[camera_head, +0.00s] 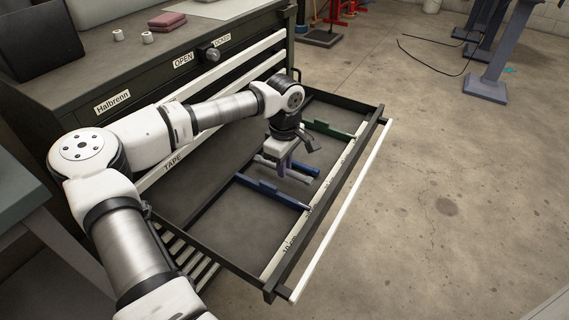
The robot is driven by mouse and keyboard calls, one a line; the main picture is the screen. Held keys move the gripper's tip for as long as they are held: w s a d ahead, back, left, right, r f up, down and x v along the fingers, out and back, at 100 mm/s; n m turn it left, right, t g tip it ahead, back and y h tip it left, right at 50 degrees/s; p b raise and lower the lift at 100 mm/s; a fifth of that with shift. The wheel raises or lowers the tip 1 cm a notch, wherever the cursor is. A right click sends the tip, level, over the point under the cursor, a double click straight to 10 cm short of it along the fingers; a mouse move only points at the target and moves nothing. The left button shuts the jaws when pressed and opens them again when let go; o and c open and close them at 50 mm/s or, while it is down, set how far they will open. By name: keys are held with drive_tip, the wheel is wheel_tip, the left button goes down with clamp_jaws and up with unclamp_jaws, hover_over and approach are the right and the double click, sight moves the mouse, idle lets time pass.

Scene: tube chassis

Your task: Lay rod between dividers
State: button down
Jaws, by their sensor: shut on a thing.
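A long drawer (222,235) is pulled out of the dark cabinet. A dark blue divider (272,192) and a green divider (328,130) cross it, with a gap between them. My gripper (283,170) points down into this gap, nearer the blue divider. I cannot tell whether the rod touches the drawer floor.
A white handle bar (345,205) runs along the drawer's front. The cabinet top (165,45) behind holds small white rolls (118,35) and reddish folded cloths (167,19). The floor at right is clear.

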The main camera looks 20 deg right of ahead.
drive_tip(key=shift+f+b, duration=0.6)
drive_tip(key=shift+f, duration=0.35)
drive_tip(key=c, duration=1.3)
unclamp_jaws()
drive_tip(key=shift+r, duration=0.1)
wheel_tip(320, 180, up, 14)
drive_tip(key=shift+f+p, duration=0.1)
drive_tip(key=shift+p, duration=0.45)
drive_tip(key=shift+d, duration=0.1)
